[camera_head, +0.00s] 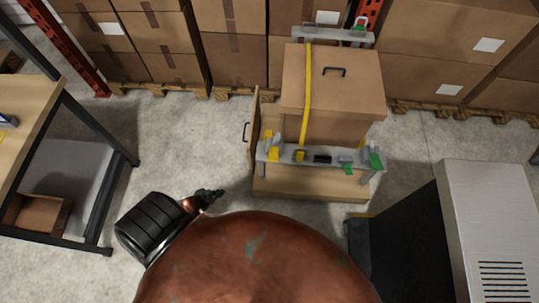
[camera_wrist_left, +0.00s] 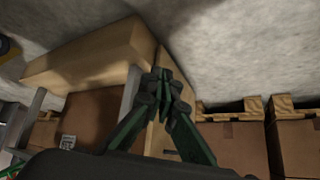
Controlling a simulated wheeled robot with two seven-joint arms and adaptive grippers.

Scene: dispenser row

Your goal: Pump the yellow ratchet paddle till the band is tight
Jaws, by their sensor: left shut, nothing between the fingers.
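A yellow band (camera_head: 307,92) runs over a brown box (camera_head: 350,85) on a wooden stand and down to a grey rail (camera_head: 330,157) at its front. Yellow parts (camera_head: 272,147) sit at the rail's left end, and a smaller yellow piece (camera_head: 300,155) sits at the band's foot. I cannot tell which is the ratchet paddle. My left gripper (camera_head: 218,193) is shut and empty, to the left of and in front of the stand, apart from it. In the left wrist view its fingertips (camera_wrist_left: 162,75) meet. My right gripper is not in view.
An open wooden door (camera_head: 254,135) with a dark handle stands at the stand's left side. Green parts (camera_head: 375,158) sit at the rail's right end. A workbench (camera_head: 40,110) is at left, a grey cabinet (camera_head: 490,225) at right. Stacked cartons (camera_head: 232,55) line the back.

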